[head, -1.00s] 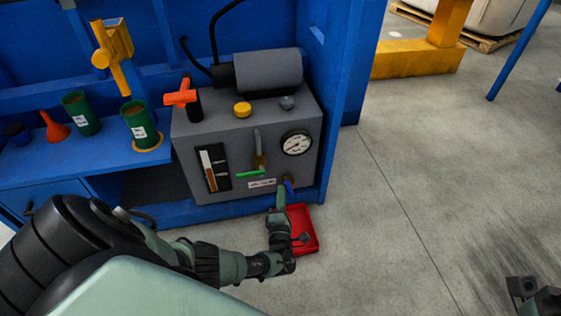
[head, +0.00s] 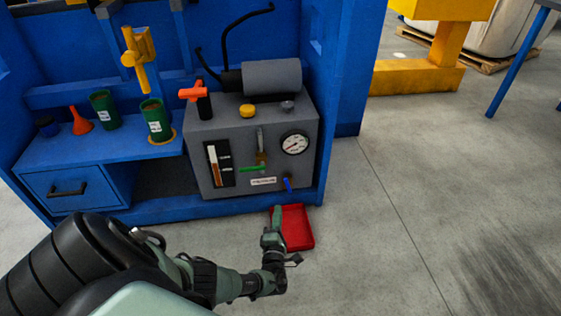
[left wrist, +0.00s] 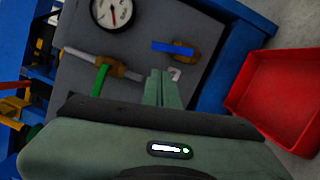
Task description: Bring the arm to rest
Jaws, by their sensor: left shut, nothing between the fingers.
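My left arm comes in from the lower left in the head view. Its gripper (head: 277,213) is shut and empty. It points at the front of the grey machine (head: 207,128), beside the red tray (head: 298,228) on the floor. In the left wrist view the shut fingers (left wrist: 160,78) lie in front of the machine's face, near the blue-handled valve (left wrist: 173,47). I cannot tell whether they touch anything. The green-handled valve (left wrist: 101,79) is to their left. My right gripper is out of view.
The blue bench (head: 95,148) holds two green cans (head: 104,112), an orange funnel (head: 80,122) and a drawer (head: 80,187). A round gauge (head: 295,144) is on the machine's front. Open concrete floor (head: 430,180) lies to the right. A yellow post base (head: 415,77) stands behind.

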